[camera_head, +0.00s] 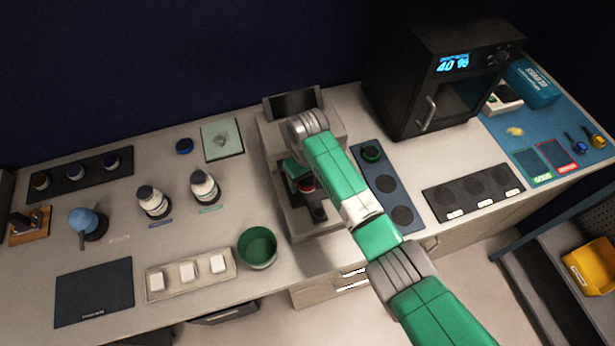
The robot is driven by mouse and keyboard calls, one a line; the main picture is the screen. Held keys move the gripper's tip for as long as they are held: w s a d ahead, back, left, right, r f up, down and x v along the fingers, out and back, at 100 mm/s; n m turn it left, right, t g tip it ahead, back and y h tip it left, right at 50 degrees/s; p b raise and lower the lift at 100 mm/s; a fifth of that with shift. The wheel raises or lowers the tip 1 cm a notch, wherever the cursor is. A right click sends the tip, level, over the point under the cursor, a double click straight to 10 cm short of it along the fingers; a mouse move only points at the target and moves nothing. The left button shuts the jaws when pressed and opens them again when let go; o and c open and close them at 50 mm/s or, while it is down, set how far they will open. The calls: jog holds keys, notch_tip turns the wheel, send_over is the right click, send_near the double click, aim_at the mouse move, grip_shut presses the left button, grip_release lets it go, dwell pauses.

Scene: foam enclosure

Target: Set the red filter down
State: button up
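The red filter (306,186) shows as a small red ring at the dark centre of the grey instrument (270,135), just below my gripper (300,178). My arm and gripper cover much of this spot. I cannot tell whether the fingers are around the red filter or apart from it, nor whether it rests on the instrument. To the right, a blue-grey mat (378,170) has a dark green filter (371,152) on its far round spot. Its other two round spots are bare.
A green bowl (257,248) and a tray (205,268) with white blocks stand to the left. Two white bottles (204,187) stand behind them. A black oven (430,80) stands at the back right. A dark mat (473,190) with empty round spots lies at the front right.

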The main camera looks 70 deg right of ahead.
aim_at(307, 181)
notch_tip(307, 181, up, 12)
jog(key=shift+r+p, duration=0.15)
jog(key=shift+p, duration=0.3)
